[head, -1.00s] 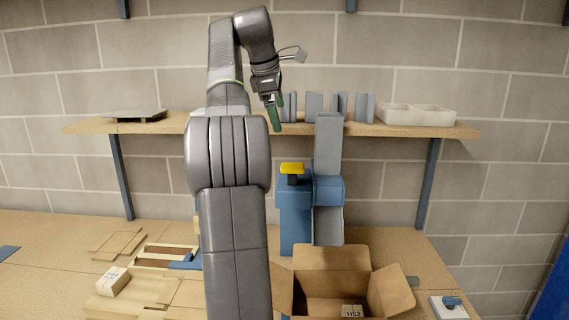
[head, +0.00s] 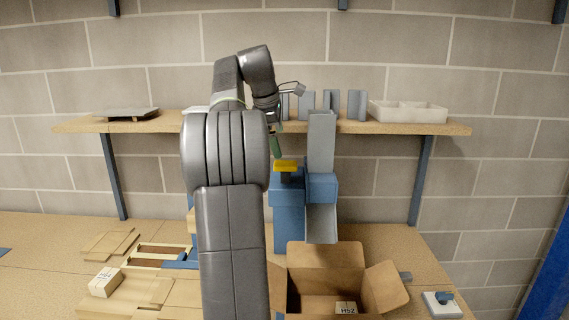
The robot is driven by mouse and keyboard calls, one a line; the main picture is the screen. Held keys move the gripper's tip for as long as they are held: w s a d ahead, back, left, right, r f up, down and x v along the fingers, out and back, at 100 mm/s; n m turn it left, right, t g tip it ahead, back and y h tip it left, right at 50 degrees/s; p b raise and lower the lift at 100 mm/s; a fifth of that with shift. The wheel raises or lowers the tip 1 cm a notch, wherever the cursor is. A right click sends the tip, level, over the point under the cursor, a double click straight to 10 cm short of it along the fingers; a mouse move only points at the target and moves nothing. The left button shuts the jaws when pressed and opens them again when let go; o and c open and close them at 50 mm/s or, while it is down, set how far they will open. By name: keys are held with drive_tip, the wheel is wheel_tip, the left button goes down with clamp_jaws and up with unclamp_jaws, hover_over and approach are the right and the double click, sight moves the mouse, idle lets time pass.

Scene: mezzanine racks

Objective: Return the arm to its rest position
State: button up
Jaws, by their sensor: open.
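My arm rises in the middle of the head view and bends over at the top toward the shelf. My gripper (head: 276,144) hangs down at the arm's end, with a green finger showing. It is open and I see nothing held in it. It is just above the yellow-topped part (head: 286,166) of a blue device (head: 289,205); whether they touch I cannot tell. Part of the gripper is hidden behind the arm's own links.
A wall shelf (head: 160,126) carries a flat scale-like plate (head: 127,114), grey upright pieces (head: 331,103) and a white divided tray (head: 407,111). On the bench are an open cardboard box (head: 325,257), a small labelled box (head: 106,282), flat cardboard pieces (head: 108,243) and a white switch block (head: 441,305).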

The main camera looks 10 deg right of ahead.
drive_tip(key=shift+r, duration=0.15)
drive_tip(key=v, duration=0.9)
drive_tip(key=shift+a+r, duration=0.2)
drive_tip(key=shift+r, duration=0.15)
drive_tip(key=shift+s, duration=0.15)
drive_tip(key=x, duration=1)
drive_tip(key=shift+v, duration=3)
drive_tip(key=shift+d+f, duration=0.1)
